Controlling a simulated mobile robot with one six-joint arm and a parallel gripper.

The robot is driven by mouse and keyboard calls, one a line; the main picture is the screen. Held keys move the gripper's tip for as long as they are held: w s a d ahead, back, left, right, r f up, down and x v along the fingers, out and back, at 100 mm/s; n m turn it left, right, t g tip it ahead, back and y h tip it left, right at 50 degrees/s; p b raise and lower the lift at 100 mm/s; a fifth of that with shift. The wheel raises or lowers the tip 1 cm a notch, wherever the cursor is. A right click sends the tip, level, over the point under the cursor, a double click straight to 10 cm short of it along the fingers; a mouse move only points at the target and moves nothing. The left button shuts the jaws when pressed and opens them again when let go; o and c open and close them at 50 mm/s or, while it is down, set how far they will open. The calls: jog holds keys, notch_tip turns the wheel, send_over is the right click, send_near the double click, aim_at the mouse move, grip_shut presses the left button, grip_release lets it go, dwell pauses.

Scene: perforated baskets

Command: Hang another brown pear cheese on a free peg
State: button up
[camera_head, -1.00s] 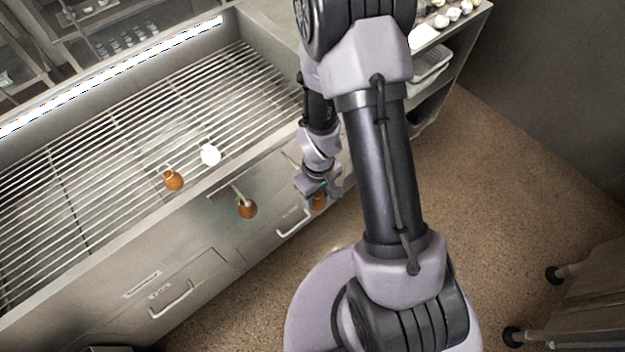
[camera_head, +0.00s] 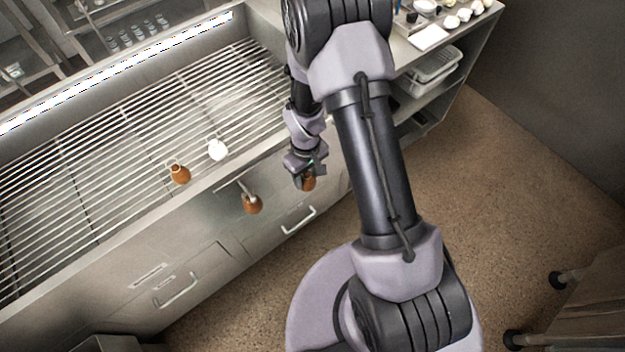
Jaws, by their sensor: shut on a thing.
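My gripper (camera_head: 306,176) is shut on a brown pear cheese (camera_head: 309,184), held in front of the counter's front panel, above a drawer handle. The gripper hides part of it. Another brown pear cheese (camera_head: 252,204) hangs at the counter's front edge, left of my gripper, beside a short peg (camera_head: 243,186). A third brown pear cheese (camera_head: 179,175) is on the slatted rack further left. A white pear cheese (camera_head: 217,150) is beside it on the rack. I cannot make out other pegs.
The slatted rack (camera_head: 110,150) fills the counter's trough, mostly bare. Drawer handles (camera_head: 299,222) stick out from the front panel. A side shelf with trays (camera_head: 433,66) and small white items (camera_head: 465,17) stands at upper right.

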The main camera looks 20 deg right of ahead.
jog(key=shift+w+a+f+b, duration=0.15)
jog(key=shift+w+a, duration=0.05)
jog(key=shift+w, duration=0.5)
jog(key=shift+w+a+f+b, duration=0.15)
jog(key=shift+w+a, duration=0.1)
jog(key=shift+w, duration=0.4)
jog(key=shift+w+a+f+b, duration=0.1)
jog(key=shift+w+a+f, duration=0.1)
jog(key=shift+w, duration=0.5)
jog(key=o, duration=1.5)
jog(key=shift+o, duration=0.2)
jog(key=shift+r, duration=0.1)
